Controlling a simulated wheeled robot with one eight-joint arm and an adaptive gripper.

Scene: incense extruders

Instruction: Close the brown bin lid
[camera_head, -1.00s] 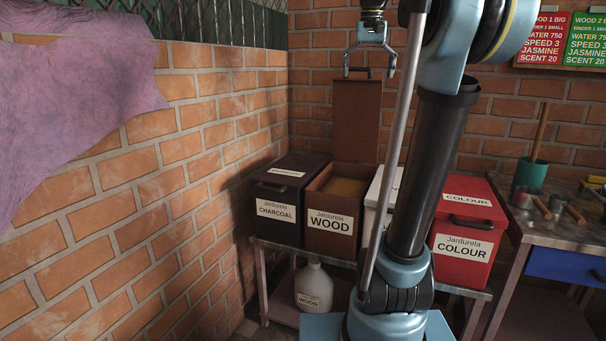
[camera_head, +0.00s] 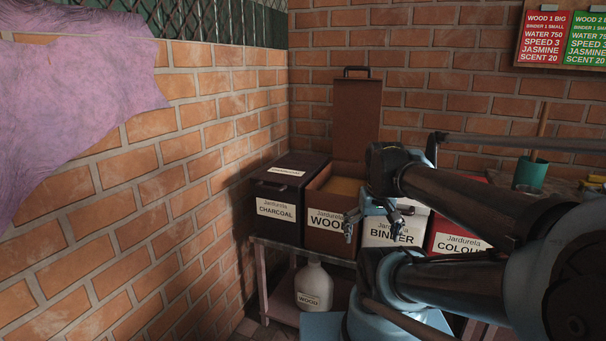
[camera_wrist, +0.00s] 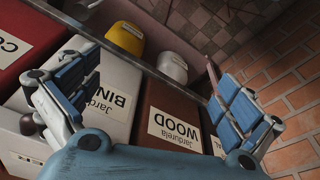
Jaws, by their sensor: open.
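The brown bin (camera_head: 331,221), labelled WOOD, stands on the table between the black charcoal bin and the white binder bin. Its brown lid (camera_head: 357,118) stands upright at the back, open, with a dark handle on its top edge. Yellowish contents show inside the bin. My gripper (camera_head: 373,222) is open and empty, low in front of the brown and white bins, well below the lid's handle. In the wrist view, my gripper (camera_wrist: 155,105) has its blue fingers spread wide, with the brown bin's front (camera_wrist: 170,118) and WOOD label between them. The lid is not seen in the wrist view.
The black charcoal bin (camera_head: 279,205) is left of the brown bin. The white binder bin (camera_head: 392,226) and red colour bin (camera_head: 447,225) are to the right, partly behind my arm. A white jug (camera_head: 314,288) stands below. Brick walls are behind and left.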

